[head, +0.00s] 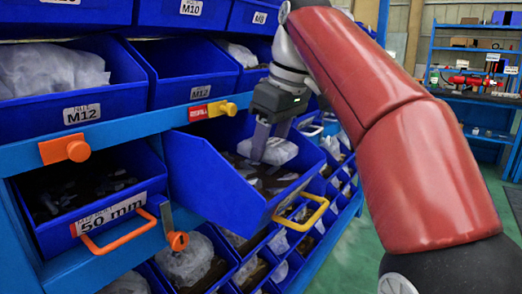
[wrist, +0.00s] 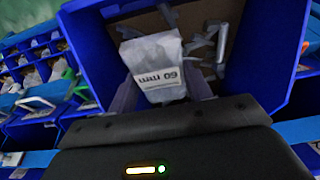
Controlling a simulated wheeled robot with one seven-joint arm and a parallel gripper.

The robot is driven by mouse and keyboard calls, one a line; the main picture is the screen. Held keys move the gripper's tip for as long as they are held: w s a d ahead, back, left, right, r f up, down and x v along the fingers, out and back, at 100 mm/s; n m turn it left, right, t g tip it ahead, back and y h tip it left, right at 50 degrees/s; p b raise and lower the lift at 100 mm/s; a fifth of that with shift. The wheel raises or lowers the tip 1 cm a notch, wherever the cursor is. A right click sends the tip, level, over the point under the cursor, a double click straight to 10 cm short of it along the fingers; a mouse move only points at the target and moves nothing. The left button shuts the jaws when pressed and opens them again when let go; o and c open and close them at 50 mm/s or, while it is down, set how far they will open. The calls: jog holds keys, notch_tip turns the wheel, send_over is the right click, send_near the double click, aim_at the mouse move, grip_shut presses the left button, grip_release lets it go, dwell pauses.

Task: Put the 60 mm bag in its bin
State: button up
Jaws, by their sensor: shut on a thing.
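The white plastic bag (head: 278,151) is held between the fingers of my gripper (head: 262,143). In the wrist view, the bag (wrist: 155,52) carries a label that reads "60 mm" upside down, and my gripper (wrist: 161,92) has a finger on each side of it. A blue bin (head: 207,176) with a yellow handle (head: 303,212) is pulled out and tilted from the rack. The bag is over or just inside this bin's opening, above loose dark metal parts. Whether it touches them is unclear. The bin also shows in the wrist view (wrist: 268,60); its own label is not visible.
The "50 mm" bin (head: 85,210) with an orange handle sits to the left. Bins labelled M12 (head: 75,88) and M10 stand above, on a blue rail (head: 110,133) with orange and yellow knobs. More filled bins lie below. Green floor is open at right, before a blue shelf (head: 478,75).

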jog(key=shift+w+a, duration=0.6)
jog(key=shift+a, duration=0.15)
jog(key=shift+f+b, duration=0.75)
jog(key=shift+f, duration=1)
jog(key=shift+f, duration=0.15)
jog(key=o, duration=1.1)
